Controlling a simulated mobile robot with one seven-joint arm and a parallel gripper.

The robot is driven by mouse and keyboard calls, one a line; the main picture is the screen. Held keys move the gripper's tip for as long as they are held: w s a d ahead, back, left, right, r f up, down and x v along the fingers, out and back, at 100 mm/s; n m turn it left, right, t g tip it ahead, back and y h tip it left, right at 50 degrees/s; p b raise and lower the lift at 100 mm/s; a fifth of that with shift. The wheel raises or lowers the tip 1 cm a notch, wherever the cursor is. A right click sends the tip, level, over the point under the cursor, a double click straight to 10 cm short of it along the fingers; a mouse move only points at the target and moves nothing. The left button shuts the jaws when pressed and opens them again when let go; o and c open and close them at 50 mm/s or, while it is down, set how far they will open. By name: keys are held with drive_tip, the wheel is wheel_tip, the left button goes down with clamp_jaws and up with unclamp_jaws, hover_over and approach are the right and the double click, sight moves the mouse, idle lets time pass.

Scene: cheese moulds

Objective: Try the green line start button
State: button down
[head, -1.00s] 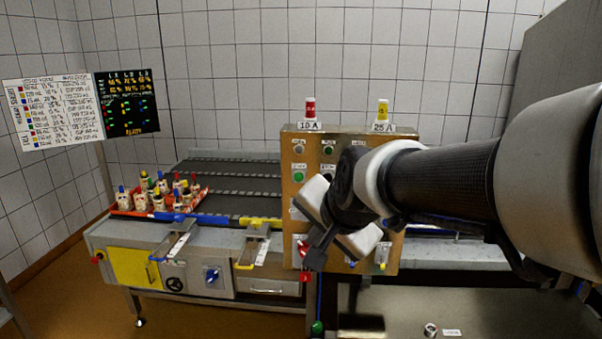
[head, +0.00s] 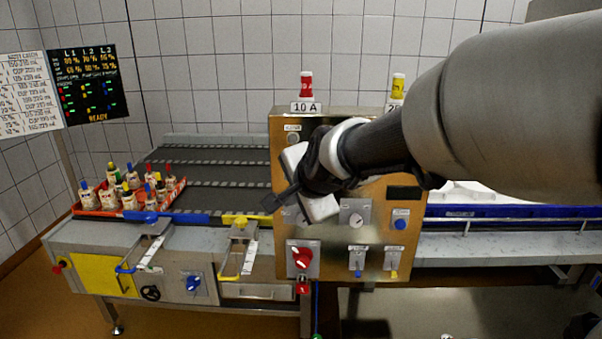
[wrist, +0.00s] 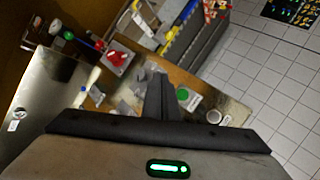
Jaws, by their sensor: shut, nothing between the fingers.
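The control panel (head: 378,262) is an upright brass-coloured board on the conveyor. A round green button (wrist: 182,95) beside a white label shows on it in the wrist view. In the head view, my gripper and arm hide that part of the panel. My gripper (head: 268,203) is shut and empty in front of the panel's left edge. Its closed fingers also show in the wrist view (wrist: 153,72), just beside the green button. I cannot tell the gap between fingertips and panel, and no contact with the button shows.
A red rotary switch (head: 302,258), a dial (head: 355,214), a blue button (head: 400,224) and two small levers share the panel. Red (head: 306,85) and yellow (head: 398,86) fuses stand on top. A red tray (head: 95,212) of bottles sits left on the conveyor. A status board (head: 90,88) stands far left.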

drive_tip(key=w+p, duration=0.1)
drive_tip(key=w, duration=0.8)
drive_tip(key=shift+d, duration=0.15)
idle(2.1)
drive_tip(key=shift+w, duration=0.35)
drive_tip(key=shift+w+p, duration=0.35)
drive_tip(key=shift+w, duration=0.15)
idle(0.6)
drive_tip(key=shift+s, duration=0.15)
drive_tip(key=shift+s+b, duration=0.3)
drive_tip(key=shift+s, duration=0.5)
drive_tip(key=shift+s, duration=0.1)
drive_tip(key=shift+s+b, duration=0.35)
drive_tip(key=shift+s, duration=2.05)
